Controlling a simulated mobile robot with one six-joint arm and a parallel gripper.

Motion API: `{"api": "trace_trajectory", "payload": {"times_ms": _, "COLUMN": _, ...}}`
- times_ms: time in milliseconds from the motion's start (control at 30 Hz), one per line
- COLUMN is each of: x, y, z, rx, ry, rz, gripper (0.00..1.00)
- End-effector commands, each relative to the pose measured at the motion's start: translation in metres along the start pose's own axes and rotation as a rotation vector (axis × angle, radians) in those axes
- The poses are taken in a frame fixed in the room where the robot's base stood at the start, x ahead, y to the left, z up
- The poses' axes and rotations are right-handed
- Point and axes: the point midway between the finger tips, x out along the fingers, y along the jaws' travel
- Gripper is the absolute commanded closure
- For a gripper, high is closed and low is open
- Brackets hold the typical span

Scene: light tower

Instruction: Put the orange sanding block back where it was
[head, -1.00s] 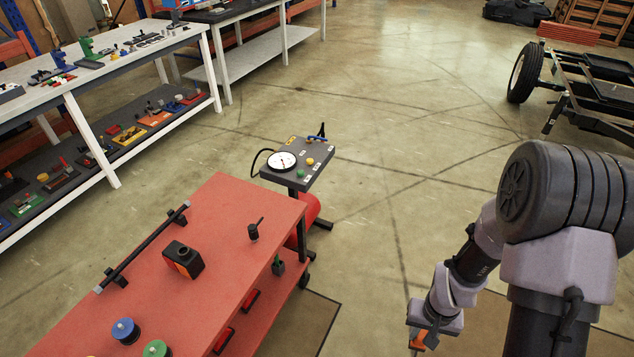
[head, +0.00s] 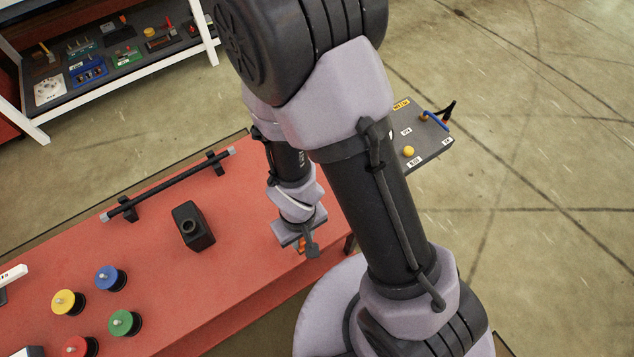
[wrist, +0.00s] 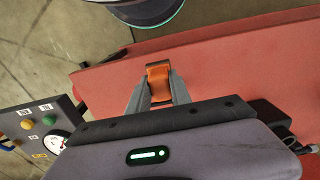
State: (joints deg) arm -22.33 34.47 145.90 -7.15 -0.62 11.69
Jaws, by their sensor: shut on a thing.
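The orange sanding block (wrist: 158,82) is between my gripper's fingers in the wrist view, with the red table top (wrist: 215,62) beneath it. My gripper (wrist: 157,92) is shut on the block. In the head view my gripper (head: 305,246) is over the right part of the red table top (head: 200,290), and only a small bit of the orange block (head: 302,243) shows under it. I cannot tell the exact gap between block and table.
Several colored spools, including a blue one (head: 108,278), stand at front left. A grey gauge panel (head: 428,150) is beyond the table's right end.

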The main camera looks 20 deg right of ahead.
Motion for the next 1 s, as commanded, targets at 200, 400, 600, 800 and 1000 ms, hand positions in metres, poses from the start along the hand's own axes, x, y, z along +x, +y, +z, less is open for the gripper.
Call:
{"api": "trace_trajectory", "payload": {"times_ms": 200, "x": -0.003, "y": 0.054, "z": -0.032, "rx": 0.008, "ry": -0.001, "rz": 0.001, "gripper": 1.00}}
{"api": "trace_trajectory", "payload": {"times_ms": 400, "x": -0.004, "y": 0.102, "z": -0.060, "rx": 0.006, "ry": -0.002, "rz": 0.000, "gripper": 1.00}}
{"api": "trace_trajectory", "payload": {"times_ms": 600, "x": 0.006, "y": 0.128, "z": -0.077, "rx": 0.003, "ry": 0.000, "rz": 0.001, "gripper": 1.00}}
{"api": "trace_trajectory", "payload": {"times_ms": 800, "x": 0.044, "y": 0.130, "z": -0.079, "rx": 0.001, "ry": 0.001, "rz": 0.001, "gripper": 1.00}}
{"api": "trace_trajectory", "payload": {"times_ms": 1000, "x": 0.049, "y": 0.130, "z": -0.079, "rx": 0.002, "ry": 0.001, "rz": 0.001, "gripper": 1.00}}
